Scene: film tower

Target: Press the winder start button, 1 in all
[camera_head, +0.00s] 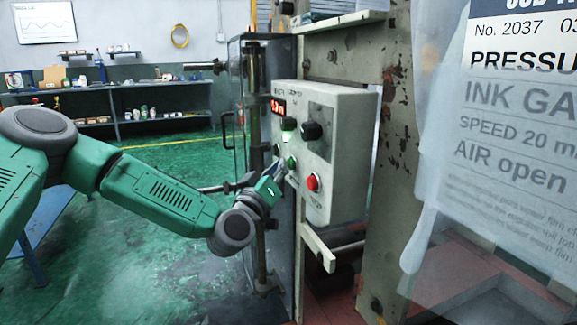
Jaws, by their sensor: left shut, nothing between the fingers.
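A pale grey control box (350,135) is mounted on the worn metal frame right of centre. Its face carries a green button (291,162), a red button (312,182), a black knob (312,130) and a small red-lit display (278,107). The labels are too small to read, so I cannot tell which is the winder start button by its text. My left gripper (279,171) is shut and empty, its tips close to the green button at the lower left of the face. I cannot tell whether they touch it. My right gripper is not in view.
A clear-panelled guard door (238,120) with a black handle stands left of the box. A translucent film sheet with a printed label (510,110) hangs at the right. A pale bracket (318,248) juts out below the box. The green floor (120,290) at left is mostly open.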

